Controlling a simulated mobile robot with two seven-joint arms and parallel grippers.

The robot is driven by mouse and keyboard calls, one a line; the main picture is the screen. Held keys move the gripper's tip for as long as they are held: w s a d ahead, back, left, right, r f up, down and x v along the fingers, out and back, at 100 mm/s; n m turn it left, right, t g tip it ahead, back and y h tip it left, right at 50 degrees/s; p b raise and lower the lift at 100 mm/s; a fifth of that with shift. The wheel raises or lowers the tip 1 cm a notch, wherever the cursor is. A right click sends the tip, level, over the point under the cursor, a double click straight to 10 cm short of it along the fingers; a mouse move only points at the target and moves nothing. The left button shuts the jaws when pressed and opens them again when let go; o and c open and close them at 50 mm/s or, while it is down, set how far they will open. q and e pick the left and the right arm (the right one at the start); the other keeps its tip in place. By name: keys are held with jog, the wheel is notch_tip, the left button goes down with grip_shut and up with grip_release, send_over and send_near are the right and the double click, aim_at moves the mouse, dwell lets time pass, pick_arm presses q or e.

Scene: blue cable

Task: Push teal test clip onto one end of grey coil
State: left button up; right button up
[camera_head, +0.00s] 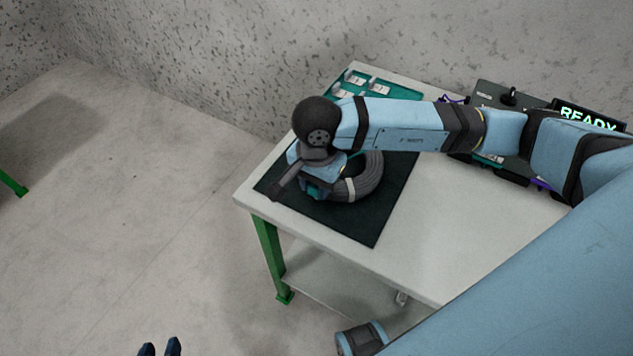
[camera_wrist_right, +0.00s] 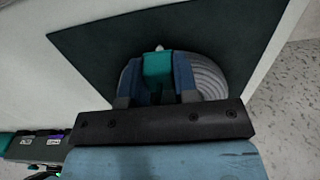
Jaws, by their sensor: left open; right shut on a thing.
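The grey coil (camera_head: 370,178) lies on a dark mat (camera_head: 375,222) on the table. It also shows in the right wrist view (camera_wrist_right: 209,80), behind the fingers. My right gripper (camera_head: 310,190) is over the coil's left side, shut on the teal test clip (camera_wrist_right: 157,67). The clip shows between the two blue fingers, against the coil. Whether it is seated on a coil end cannot be told, because the gripper hides the contact. My left gripper (camera_head: 160,347) shows only as two dark fingertips at the bottom edge, open and away from the table.
A teal tray (camera_head: 398,91) with several white pieces stands at the table's back edge. A dark device with a READY screen (camera_head: 588,119) is at the right, partly behind my right arm. The front of the white table (camera_head: 455,245) is clear.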

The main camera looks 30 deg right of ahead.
pick_arm(q)
jog(key=shift+f+b, duration=0.5)
jog(key=shift+b, duration=0.25)
pick_arm(e)
jog(key=shift+f, duration=0.3)
pick_arm(q)
jog(key=shift+w+f+b, duration=0.15)
jog(key=shift+f+b, duration=0.05)
jog(key=shift+b, duration=0.45)
pick_arm(e)
jog(key=shift+f, duration=0.25)
